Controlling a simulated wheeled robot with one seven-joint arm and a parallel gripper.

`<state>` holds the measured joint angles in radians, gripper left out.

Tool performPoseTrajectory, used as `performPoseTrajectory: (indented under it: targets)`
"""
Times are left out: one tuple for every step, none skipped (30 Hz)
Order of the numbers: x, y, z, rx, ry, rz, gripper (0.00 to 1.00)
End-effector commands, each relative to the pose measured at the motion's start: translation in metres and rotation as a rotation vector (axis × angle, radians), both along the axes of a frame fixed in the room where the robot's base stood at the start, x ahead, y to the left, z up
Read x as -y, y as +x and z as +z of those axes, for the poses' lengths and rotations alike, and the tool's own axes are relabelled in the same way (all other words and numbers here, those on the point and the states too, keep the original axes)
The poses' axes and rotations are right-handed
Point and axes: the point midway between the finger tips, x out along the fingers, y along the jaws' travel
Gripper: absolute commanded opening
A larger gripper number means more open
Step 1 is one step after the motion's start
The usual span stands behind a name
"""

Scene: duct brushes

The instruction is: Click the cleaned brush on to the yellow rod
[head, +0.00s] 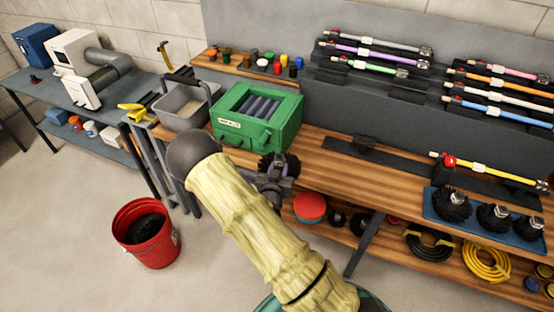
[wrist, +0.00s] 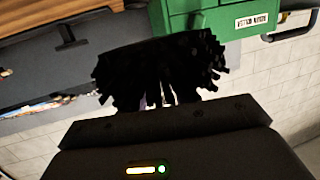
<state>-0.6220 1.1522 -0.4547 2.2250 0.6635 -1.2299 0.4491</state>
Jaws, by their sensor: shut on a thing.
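My gripper (head: 272,180) is shut on a black brush and holds it above the floor in front of the bench, just below the green box. The brush (wrist: 160,72) fills the middle of the wrist view, its dark bristles spread wide; its bristles also show small in the head view (head: 285,164). My fingertips on it are hard to make out. The yellow rod (head: 492,170) lies on the bench at the right, with a red part near its left end and a dark fitting at its right end. My gripper is well to the left of the rod.
A green box (head: 284,137) with dark rollers and a grey tub (head: 176,120) stand at the bench's left. A blue tray (head: 438,213) with several black brushes lies in front of the rod. Coloured rods hang on the back panel. A red bucket (head: 170,247) stands on the floor.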

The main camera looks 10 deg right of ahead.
Motion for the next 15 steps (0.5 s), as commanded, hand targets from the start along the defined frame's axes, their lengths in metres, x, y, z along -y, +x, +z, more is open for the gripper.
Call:
performPoseTrajectory:
  targets:
    - [0.001,-0.004,-0.007,-0.004,-0.005,0.02,0.0]
    - [0.001,-0.006,-0.01,-0.003,-0.005,0.033,0.0]
    - [0.001,-0.01,-0.016,-0.005,-0.006,0.05,0.0]
    - [0.001,-0.012,-0.02,-0.004,-0.005,0.065,0.0]
    - [0.001,-0.015,-0.025,-0.006,-0.005,0.08,0.0]
    - [0.0,-0.019,-0.031,-0.006,-0.005,0.101,0.0]
    - [0.0,-0.023,-0.036,-0.007,-0.007,0.12,0.0]
    - [0.0,-0.027,-0.041,-0.007,-0.006,0.138,0.0]
    - [0.0,-0.033,-0.049,-0.009,-0.007,0.166,0.0]
    - [0.0,-0.037,-0.055,-0.009,-0.008,0.188,0.0]
    - [0.0,-0.042,-0.06,-0.009,-0.008,0.209,0.0]
    - [0.0,-0.048,-0.068,-0.011,-0.007,0.237,0.0]
    - [0.0,-0.053,-0.073,-0.009,-0.007,0.257,0.0]
    - [0.0,-0.058,-0.078,-0.009,-0.006,0.277,0.0]
    - [-0.001,-0.065,-0.085,-0.009,-0.007,0.302,0.0]
